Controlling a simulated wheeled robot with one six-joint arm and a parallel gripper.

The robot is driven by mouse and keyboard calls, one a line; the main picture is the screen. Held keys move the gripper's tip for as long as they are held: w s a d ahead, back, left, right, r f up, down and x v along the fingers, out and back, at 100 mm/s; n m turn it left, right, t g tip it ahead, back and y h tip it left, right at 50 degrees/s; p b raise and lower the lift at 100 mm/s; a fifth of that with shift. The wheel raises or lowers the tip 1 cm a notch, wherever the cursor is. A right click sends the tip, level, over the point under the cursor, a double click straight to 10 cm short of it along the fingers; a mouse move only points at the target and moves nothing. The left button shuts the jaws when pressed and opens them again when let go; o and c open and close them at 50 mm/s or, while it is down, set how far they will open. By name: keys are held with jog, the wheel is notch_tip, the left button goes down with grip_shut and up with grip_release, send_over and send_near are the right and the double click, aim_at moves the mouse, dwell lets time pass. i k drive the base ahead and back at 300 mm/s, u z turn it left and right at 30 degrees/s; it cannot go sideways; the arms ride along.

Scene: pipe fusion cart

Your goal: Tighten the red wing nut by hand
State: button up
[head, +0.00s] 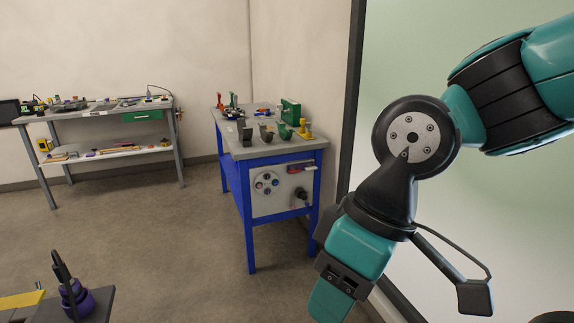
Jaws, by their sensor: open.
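The pipe fusion cart appears to be the blue-framed cart (247,200) with a grey top, a few metres off near the wall corner. Upright red parts (233,100) stand at the back left of its top. They are too small to tell whether one is the red wing nut. A red and blue item (300,168) sits on the cart's front panel. My teal and black arm hangs down at the right, near the camera, and runs out at the bottom edge. The jaws of my gripper are not visible, and nothing is seen held.
A green block (290,112), dark and green holders and a yellow piece (304,130) stand on the cart. A grey workbench (95,115) with tools is at the back left. A dark stand with purple rings (75,298) is at the bottom left. The floor between is clear.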

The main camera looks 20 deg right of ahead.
aim_at(292, 170)
jog(key=z, duration=0.2)
jog(key=i, duration=1.9)
jog(key=u, duration=0.15)
